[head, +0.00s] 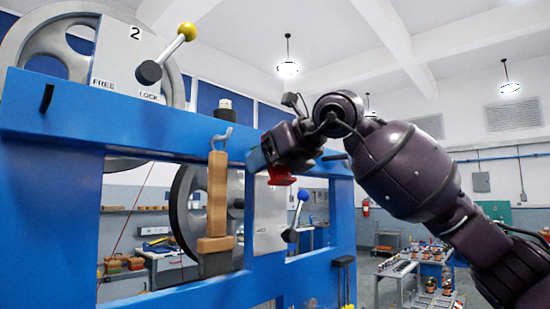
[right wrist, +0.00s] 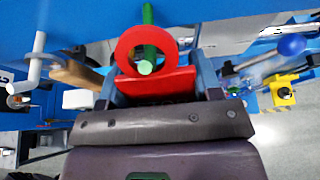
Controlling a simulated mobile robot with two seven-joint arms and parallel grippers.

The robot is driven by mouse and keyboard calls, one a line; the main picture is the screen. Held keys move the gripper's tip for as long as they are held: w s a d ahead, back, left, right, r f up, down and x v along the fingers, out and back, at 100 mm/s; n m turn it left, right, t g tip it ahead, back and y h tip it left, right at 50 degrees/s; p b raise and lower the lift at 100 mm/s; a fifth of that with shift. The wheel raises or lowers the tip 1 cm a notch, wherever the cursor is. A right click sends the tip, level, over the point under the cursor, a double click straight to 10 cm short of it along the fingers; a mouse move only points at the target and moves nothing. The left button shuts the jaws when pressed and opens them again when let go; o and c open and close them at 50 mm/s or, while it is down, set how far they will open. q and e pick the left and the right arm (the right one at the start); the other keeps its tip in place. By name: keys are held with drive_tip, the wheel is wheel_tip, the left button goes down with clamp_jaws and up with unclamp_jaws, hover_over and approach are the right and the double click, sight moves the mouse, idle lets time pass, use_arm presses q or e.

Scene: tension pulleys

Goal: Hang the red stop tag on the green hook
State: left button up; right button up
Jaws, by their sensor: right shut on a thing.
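The red stop tag (right wrist: 160,86) has a flat body and a ring at its upper end in the right wrist view. My right gripper (right wrist: 155,98) is shut on the body. The green hook (right wrist: 147,14) comes down from the blue frame. It shows above the ring and again in the ring's hole, and its tip overlaps the ring's lower rim, so the ring appears to be around the hook. In the head view, my right gripper (head: 268,160) is at the blue beam with the tag (head: 281,177) below it; the green hook is hidden there. My left gripper is not in view.
The blue frame (head: 130,124) fills the left. A wooden-handled brush (head: 217,195) hangs on a grey hook (head: 222,138) left of my gripper. A blue-knobbed lever (head: 303,196) is below right, a yellow-knobbed lever (head: 187,32) above left. A workbench (head: 392,281) stands farther back.

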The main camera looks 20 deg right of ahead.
drive_tip(key=shift+f+b+x, duration=0.2)
drive_tip(key=shift+b+x, duration=0.25)
drive_tip(key=shift+x, duration=0.5)
drive_tip(key=o, duration=1)
drive_tip(key=shift+s+d, duration=0.1)
